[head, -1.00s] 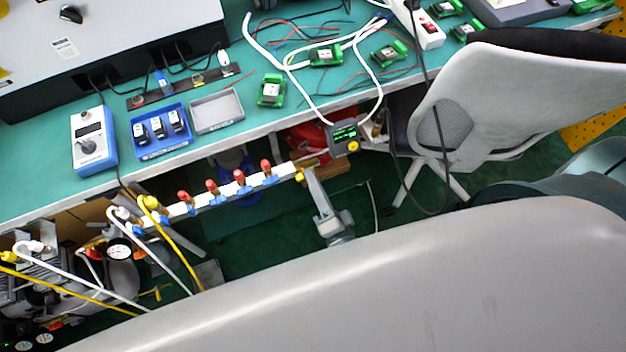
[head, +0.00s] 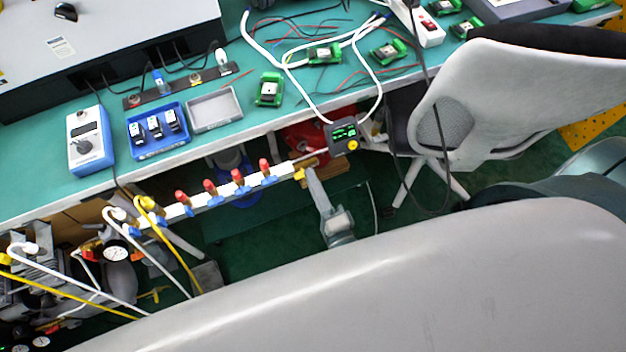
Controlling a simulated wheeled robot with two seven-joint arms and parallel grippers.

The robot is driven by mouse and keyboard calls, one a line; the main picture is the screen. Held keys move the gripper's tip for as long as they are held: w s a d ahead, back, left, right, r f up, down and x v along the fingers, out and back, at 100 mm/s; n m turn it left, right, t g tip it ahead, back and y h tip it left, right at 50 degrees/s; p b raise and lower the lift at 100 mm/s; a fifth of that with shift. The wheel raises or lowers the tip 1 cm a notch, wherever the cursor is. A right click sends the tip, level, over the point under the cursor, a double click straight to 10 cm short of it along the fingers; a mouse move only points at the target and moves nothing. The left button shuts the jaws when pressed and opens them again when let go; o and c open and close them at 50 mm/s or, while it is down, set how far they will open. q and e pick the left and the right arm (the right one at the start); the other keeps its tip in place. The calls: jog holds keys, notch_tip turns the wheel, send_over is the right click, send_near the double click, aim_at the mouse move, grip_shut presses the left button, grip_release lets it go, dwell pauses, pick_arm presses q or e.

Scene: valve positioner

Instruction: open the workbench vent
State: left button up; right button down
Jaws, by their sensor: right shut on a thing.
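A white manifold bar (head: 216,200) with several red-capped valves and blue fittings runs along the front edge of the workbench. At its right end is a small yellow handle (head: 299,174), seemingly the vent, beside a brass fitting (head: 305,163). My right gripper (head: 308,174) reaches up from below and is shut on the yellow handle. Its fingers partly hide the handle, so its exact angle is hard to tell. My left gripper is not in view.
A small display box with a yellow knob (head: 343,135) hangs at the bench edge just right of the manifold end. White and yellow hoses (head: 172,238) hang at the left. An office chair (head: 500,95) stands at the right.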

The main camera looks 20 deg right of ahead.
jog(key=c, duration=1.9)
grip_release()
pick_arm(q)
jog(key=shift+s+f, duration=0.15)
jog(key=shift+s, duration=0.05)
pick_arm(e)
jog(key=shift+o, duration=0.2)
jog(key=shift+s, duration=0.1)
